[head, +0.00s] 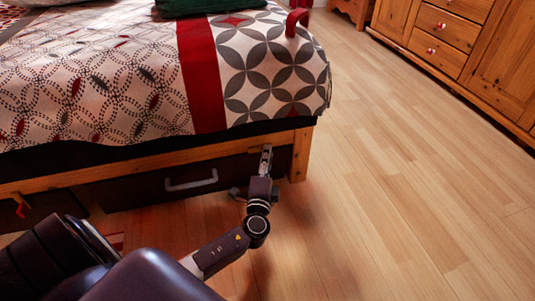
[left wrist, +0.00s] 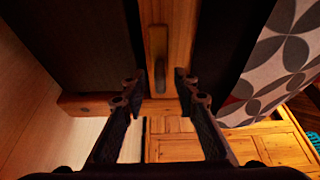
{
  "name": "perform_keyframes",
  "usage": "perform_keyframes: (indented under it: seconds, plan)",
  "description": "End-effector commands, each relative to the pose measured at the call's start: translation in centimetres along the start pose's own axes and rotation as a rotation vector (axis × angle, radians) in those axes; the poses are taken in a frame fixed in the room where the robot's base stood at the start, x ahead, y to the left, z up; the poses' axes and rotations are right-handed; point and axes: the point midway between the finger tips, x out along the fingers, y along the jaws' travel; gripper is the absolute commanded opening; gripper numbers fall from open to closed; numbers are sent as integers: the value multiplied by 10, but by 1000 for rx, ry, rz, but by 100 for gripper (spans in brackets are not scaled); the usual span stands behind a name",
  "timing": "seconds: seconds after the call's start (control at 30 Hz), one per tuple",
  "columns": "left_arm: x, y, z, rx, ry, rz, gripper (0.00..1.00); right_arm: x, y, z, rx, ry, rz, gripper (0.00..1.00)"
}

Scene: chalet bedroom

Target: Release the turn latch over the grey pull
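The turn latch (left wrist: 158,58) is a small, narrow brownish bar on the wooden bed rail. In the left wrist view it lies lengthwise along the rail, ahead of and between my left gripper's fingers. My left gripper (left wrist: 158,86) is open, one finger on each side, with no clear contact on the latch. The grey pull (head: 191,181) is a bar handle on the dark drawer (head: 140,190) under the bed, left of the gripper. My right gripper is not in view.
The bed's wooden leg (head: 300,155) stands just right of my gripper. The patterned cover (head: 110,90) hangs above the rail. Another orange-red latch (head: 20,206) shows at far left. A wooden cabinet (head: 450,45) stands at upper right. The wooden floor (head: 400,200) between is clear.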

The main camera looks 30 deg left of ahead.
Motion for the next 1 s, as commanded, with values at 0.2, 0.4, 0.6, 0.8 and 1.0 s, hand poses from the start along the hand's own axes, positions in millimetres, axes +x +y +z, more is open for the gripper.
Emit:
perform_keyframes:
  seconds: [0.2,0.4,0.6,0.8,1.0]
  plan:
    - [-39,1,0,0,0,2,28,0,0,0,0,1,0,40]
    - [-55,0,0,0,0,0,28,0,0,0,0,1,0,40]
    - [-56,0,0,0,0,-1,28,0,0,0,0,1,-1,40]
    - [-56,0,0,0,-1,-1,28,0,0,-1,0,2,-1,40]
    - [-57,-2,-5,-14,13,10,28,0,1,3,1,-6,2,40]
